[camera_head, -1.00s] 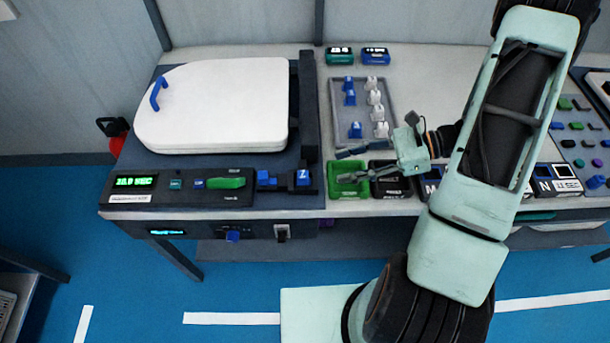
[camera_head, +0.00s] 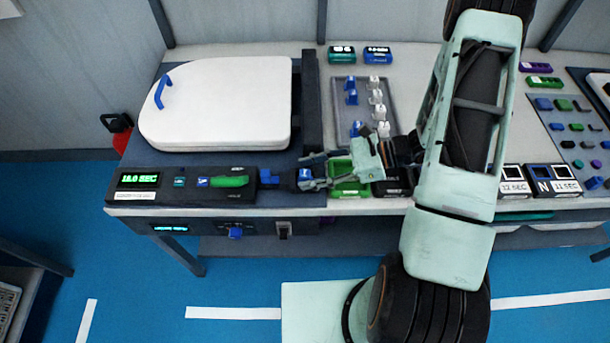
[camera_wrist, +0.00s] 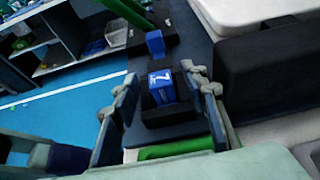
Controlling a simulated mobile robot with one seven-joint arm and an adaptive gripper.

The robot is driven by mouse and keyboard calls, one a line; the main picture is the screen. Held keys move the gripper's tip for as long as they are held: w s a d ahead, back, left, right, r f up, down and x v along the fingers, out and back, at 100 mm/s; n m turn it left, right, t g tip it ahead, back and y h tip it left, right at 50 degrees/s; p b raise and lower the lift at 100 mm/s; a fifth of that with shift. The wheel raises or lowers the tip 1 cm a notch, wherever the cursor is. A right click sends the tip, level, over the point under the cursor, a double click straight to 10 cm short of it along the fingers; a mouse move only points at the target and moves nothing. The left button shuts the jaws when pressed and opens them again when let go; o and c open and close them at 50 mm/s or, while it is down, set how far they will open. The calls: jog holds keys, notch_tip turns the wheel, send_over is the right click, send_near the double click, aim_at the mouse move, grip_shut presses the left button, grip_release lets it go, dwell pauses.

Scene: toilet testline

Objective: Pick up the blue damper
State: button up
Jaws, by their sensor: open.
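A blue damper block (camera_wrist: 162,87) with a white mark sits in a black holder on the dark test stand; in the head view it is partly covered by my fingers. My gripper (camera_head: 313,172) is open and reaches left over the right end of the stand. In the wrist view the two fingers (camera_wrist: 160,76) stand on either side of the block, with nothing gripped. I cannot tell whether either finger touches it. More blue pieces (camera_head: 352,97) stand in the grey tray (camera_head: 337,120) beside several white ones.
A white toilet lid (camera_head: 215,105) with a blue handle lies behind the front panel. A green bin (camera_head: 348,190) and a black bin (camera_head: 391,188) stand below my gripper and wrist. A smaller blue part (camera_head: 268,177) is left of the holder; it also shows in the wrist view (camera_wrist: 155,43).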

grip_shut()
jog(key=shift+r, duration=0.1)
jog(key=shift+r, duration=0.45)
notch_tip(320, 180, up, 2)
jog(key=s+a+r+p, duration=0.1)
jog(key=s+r+p, duration=0.2)
jog(key=s+r, duration=0.7)
jog(key=shift+s+a, duration=0.25)
jog(key=shift+s, duration=0.9)
jog(key=s+p, duration=0.1)
jog(key=p, duration=0.2)
jog(key=shift+s+a+r, duration=0.1)
